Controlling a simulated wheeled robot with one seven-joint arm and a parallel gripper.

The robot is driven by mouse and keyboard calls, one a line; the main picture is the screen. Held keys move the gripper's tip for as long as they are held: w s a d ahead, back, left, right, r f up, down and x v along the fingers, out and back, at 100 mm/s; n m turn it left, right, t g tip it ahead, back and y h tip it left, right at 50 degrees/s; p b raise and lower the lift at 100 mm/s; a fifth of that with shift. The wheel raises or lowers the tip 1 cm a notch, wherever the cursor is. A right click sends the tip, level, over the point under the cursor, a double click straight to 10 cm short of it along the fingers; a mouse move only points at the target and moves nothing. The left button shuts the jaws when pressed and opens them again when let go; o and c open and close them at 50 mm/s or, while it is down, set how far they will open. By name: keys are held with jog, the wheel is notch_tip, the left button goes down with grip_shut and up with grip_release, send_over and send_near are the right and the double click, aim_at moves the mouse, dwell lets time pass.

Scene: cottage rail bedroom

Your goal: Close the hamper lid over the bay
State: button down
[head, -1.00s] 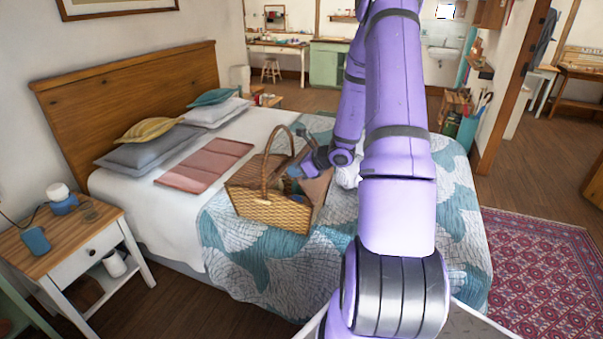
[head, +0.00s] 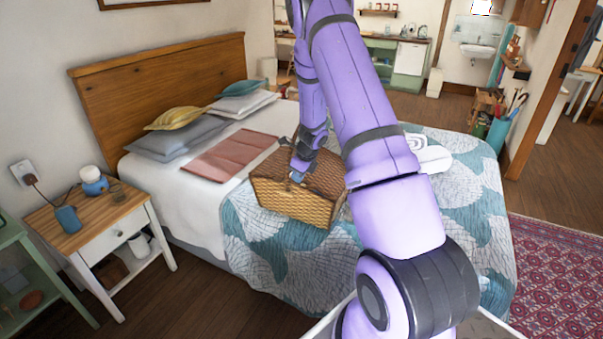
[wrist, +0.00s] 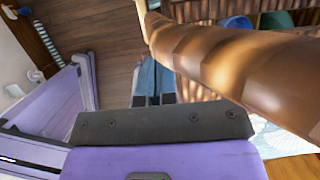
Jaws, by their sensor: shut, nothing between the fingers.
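The wicker hamper (head: 292,208) stands on the bed. Its brown woven lid (head: 322,172) lies low across the top in the head view; whether it sits fully down on the rim I cannot tell. My gripper (head: 297,177) is shut and empty, low over the hamper top by the handle. In the wrist view the narrow closed fingers (wrist: 153,85) show left of a thick brown bar, probably the hamper handle (wrist: 235,65), very near the camera. Beyond it are a blue round thing (wrist: 238,22) and a green one (wrist: 275,19). My arm hides part of the hamper's right side.
The bed's patterned quilt (head: 270,255) surrounds the hamper. A pink folded cloth (head: 232,155) lies to its left and a white folded item (head: 430,155) to its right. A nightstand (head: 95,225) stands at the left, with a bottle and a blue object on it.

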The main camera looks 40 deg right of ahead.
jog(key=shift+x, duration=0.9)
jog(key=shift+w+a, duration=0.1)
jog(key=shift+a+f, duration=0.1)
jog(key=shift+f, duration=0.1)
jog(key=shift+r, duration=0.35)
jog(key=w+v, duration=0.1)
jog(key=v, duration=1.2)
jog(key=shift+r, duration=0.6)
